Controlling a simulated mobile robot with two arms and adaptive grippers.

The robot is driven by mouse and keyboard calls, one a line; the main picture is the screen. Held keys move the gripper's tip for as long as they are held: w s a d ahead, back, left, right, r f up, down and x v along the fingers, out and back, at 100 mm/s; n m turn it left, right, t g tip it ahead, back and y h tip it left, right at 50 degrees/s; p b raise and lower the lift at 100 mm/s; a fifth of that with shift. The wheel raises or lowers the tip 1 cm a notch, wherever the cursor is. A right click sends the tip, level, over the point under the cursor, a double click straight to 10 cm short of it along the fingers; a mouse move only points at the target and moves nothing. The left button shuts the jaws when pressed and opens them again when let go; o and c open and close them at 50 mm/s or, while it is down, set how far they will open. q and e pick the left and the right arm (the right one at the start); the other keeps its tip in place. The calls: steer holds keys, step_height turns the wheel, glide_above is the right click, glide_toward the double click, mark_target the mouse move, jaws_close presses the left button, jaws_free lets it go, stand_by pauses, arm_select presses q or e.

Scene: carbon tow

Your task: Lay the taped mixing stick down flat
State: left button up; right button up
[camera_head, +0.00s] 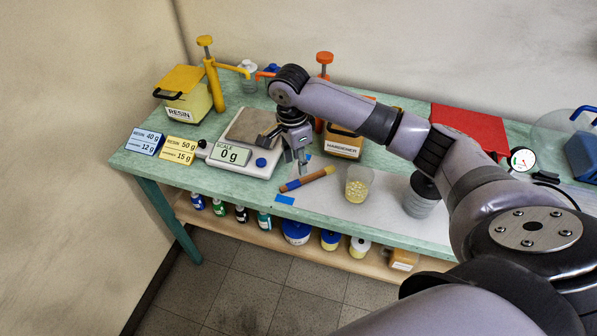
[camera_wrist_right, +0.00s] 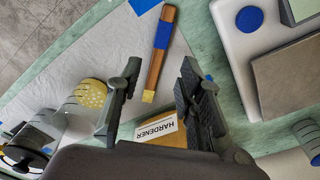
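The mixing stick (camera_head: 309,178) is brown with a blue tape band and a pale yellowish tip. It appears to lie flat on the white sheet (camera_head: 327,200), close to the scale's right side. In the right wrist view the stick (camera_wrist_right: 159,52) lies ahead of the fingers, its pale tip pointing toward the gap between them. My right gripper (camera_head: 299,163) is just behind the stick, pointing down. Its fingers are apart with nothing between them in the wrist view (camera_wrist_right: 156,98). My left gripper is not in view.
The scale (camera_head: 231,155) reads 0 g, left of my right gripper. A clear cup with yellowish contents (camera_head: 358,186) stands right of the stick. The hardener container (camera_head: 342,147) is behind it. A grey cup (camera_head: 420,201) stands farther right. The sheet is bare between the cups.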

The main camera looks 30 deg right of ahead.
steer(key=r, duration=0.5)
steer(key=shift+a, duration=0.25)
steer(key=shift+f, duration=0.1)
